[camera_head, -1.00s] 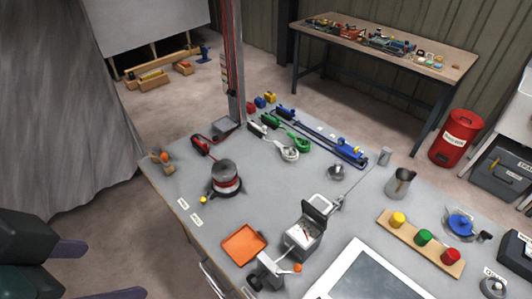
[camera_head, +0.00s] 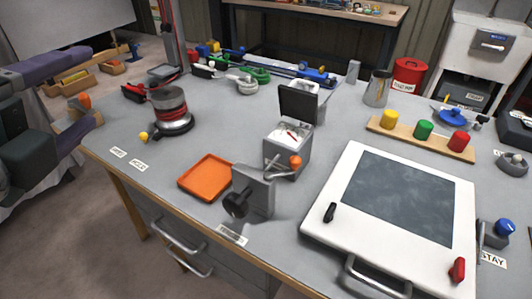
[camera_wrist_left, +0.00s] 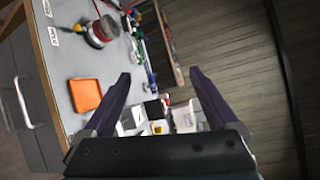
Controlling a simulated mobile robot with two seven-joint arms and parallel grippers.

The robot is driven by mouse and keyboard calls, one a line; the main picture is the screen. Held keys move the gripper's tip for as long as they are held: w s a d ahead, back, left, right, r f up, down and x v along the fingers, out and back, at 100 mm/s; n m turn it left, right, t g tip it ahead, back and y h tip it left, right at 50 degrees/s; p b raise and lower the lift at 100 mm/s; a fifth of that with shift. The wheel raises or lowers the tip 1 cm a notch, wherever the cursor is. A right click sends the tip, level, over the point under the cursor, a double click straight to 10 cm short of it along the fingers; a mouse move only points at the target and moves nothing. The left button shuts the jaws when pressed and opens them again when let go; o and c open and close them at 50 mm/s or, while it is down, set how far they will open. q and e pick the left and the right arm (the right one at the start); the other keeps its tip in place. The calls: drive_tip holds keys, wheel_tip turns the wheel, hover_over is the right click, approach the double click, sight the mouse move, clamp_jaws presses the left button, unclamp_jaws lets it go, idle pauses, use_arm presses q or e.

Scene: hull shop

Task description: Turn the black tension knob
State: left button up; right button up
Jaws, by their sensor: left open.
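A black knob (camera_head: 236,204) sticks out of the front of a grey metal block (camera_head: 258,190) near the table's front edge, with a label in front of it. I take it for the tension knob. A crank with an orange ball (camera_head: 295,161) is on the same device. My left gripper (camera_head: 97,85) is open and empty at the left, beyond the table's left edge and well apart from the knob. Its two purple fingers also show spread in the left wrist view (camera_wrist_left: 159,75), where I cannot make out the knob. My right gripper is not in view.
An orange tray (camera_head: 206,177) lies left of the block. A grey box with a raised dark lid (camera_head: 290,143) stands behind it. A white framed panel (camera_head: 318,222) with black and red handles is at the right. A round red-banded device (camera_head: 171,110) stands at the back left.

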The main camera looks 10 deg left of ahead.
use_arm(q)
drive_tip(key=w+d+f+m+t+h+b, duration=0.1)
drive_tip(key=d+f+m+h+b, duration=0.15)
drive_tip(key=f+m+b, duration=0.45)
drive_tip(key=d+f+m+t+h+b, duration=0.1)
drive_tip(key=d+f+m+h+b, duration=0.15)
drive_tip(key=f+m+b, duration=0.4)
drive_tip(key=m+g+h+b, duration=0.2)
drive_tip(key=m+h+b, duration=0.45)
drive_tip(key=b, duration=0.35)
approach(231, 210)
drive_tip(key=x, duration=0.2)
drive_tip(key=shift+m+y, duration=0.3)
drive_tip(key=shift+y, duration=0.15)
drive_tip(key=p+x, duration=0.1)
drive_tip(key=x, duration=0.7)
drive_tip(key=shift+s+d+r+p, duration=0.1)
drive_tip(key=shift+s+p, duration=0.05)
drive_tip(key=shift+p, duration=0.2)
drive_tip(key=shift+x, duration=0.8)
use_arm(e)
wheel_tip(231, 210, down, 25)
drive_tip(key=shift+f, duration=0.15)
use_arm(q)
drive_tip(key=shift+c, duration=0.3)
drive_tip(key=c, duration=1.3)
